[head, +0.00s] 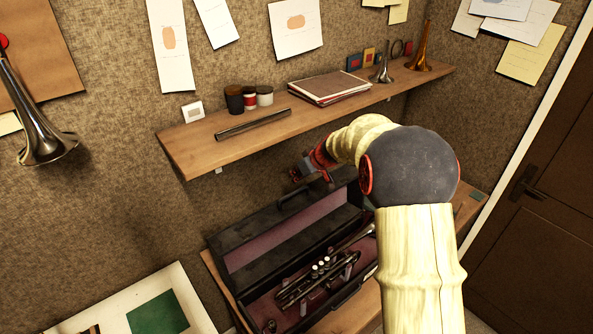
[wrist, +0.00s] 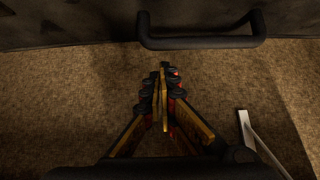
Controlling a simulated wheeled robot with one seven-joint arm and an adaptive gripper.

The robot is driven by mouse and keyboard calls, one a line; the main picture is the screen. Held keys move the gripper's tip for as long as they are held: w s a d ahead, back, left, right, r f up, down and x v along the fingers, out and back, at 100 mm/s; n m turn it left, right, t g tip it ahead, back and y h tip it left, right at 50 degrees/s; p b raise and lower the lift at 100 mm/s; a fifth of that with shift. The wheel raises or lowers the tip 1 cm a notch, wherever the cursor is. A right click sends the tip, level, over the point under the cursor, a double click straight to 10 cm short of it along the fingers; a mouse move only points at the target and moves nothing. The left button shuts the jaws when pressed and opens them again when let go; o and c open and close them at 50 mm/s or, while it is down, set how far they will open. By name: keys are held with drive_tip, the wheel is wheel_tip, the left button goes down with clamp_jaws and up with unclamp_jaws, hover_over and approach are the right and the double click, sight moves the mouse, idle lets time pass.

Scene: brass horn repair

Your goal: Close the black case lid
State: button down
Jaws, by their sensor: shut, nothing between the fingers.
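The black case (head: 357,297) stands open on a wooden surface below the shelf. Its lid (head: 237,240) is raised at the back and shows a purple lining. A silver trumpet (head: 318,268) lies in the case's lower half. The lid's black handle (head: 297,197) is at the lid's top edge; in the wrist view the handle (wrist: 202,42) spans the upper middle. My gripper (head: 303,174) is above and behind the lid's top edge, near the handle. In the wrist view its fingers (wrist: 162,72) are together and empty, just below the handle and apart from it in the picture.
A wooden shelf (head: 190,155) above the case holds a metal tube, small jars (head: 249,97), papers and horns. A metal bracket (wrist: 243,125) shows at right in the wrist view. A horn (head: 45,140) hangs on the left wall. A door (head: 540,210) is at right.

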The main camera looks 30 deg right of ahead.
sight(302, 194)
drive_tip(key=shift+s+d+r, duration=0.1)
drive_tip(key=shift+s+r, duration=0.05)
drive_tip(key=shift+s, duration=0.4)
drive_tip(key=shift+s+d+r, duration=0.1)
drive_tip(key=shift+s, duration=0.45)
drive_tip(key=shift+s+f, duration=0.15)
drive_tip(key=shift+f, duration=0.05)
drive_tip(key=shift+s+d+b, duration=0.1)
drive_tip(key=shift+s+b, duration=0.15)
drive_tip(key=shift+b, duration=0.4)
